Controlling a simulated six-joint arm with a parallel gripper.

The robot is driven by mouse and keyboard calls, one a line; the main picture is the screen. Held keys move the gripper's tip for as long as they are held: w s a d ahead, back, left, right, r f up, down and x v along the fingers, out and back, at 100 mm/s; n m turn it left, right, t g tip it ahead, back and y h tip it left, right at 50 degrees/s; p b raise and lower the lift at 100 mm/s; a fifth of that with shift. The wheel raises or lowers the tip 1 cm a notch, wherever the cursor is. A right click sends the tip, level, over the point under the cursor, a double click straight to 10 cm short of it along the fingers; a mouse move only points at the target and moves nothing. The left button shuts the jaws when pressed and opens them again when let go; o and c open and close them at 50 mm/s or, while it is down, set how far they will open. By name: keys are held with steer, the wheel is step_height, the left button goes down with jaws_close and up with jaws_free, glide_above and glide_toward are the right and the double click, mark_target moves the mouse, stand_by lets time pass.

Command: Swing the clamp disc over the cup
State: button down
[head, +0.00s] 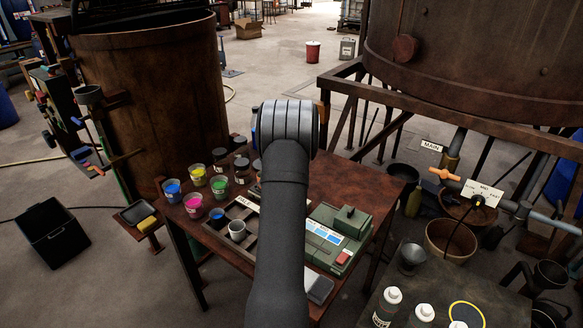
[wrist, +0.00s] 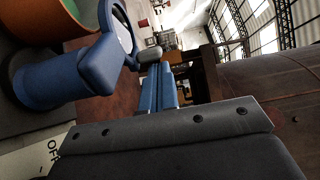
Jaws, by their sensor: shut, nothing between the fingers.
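In the wrist view a blue rounded part (wrist: 75,75) with a pale, disc-like face (wrist: 122,32) fills the left side. It may be the clamp disc's arm, but I cannot tell for sure. A brown-orange round vessel with a green inside (wrist: 85,12) is cut off at the upper left. My gripper (wrist: 157,68) shows blue fingers close together, shut and empty, just right of the blue part. I cannot tell whether they touch it. In the head view my arm hides the gripper. A pale grey cup (head: 237,231) stands on the dark tray there.
The brown table (head: 340,180) also bears several paint cups, including a yellow one (head: 197,176), and a green device (head: 335,238). Large brown vats stand at left (head: 150,100) and right (head: 470,60).

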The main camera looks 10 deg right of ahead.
steer(key=shift+w+a+n+y, duration=0.1)
steer(key=shift+w+n+y, duration=0.2)
steer(key=shift+n+y, duration=0.5)
steer(key=n+g+y, duration=0.1)
steer(key=n+y, duration=0.1)
steer(key=y, duration=0.1)
steer(key=w+a+n+g+y, duration=0.1)
steer(key=y, duration=0.2)
steer(key=a+n+g+y, duration=0.1)
steer(key=n+y, duration=0.1)
steer(key=y, duration=0.1)
steer(key=shift+w+a+n, duration=0.15)
steer(key=shift+w+n, duration=0.15)
steer(key=shift+w, duration=0.05)
steer(key=shift+a+n+y, duration=0.2)
steer(key=shift+n+y, duration=0.1)
steer(key=shift+y, duration=0.2)
steer(key=shift+w+a, duration=0.1)
steer(key=shift+a, duration=0.25)
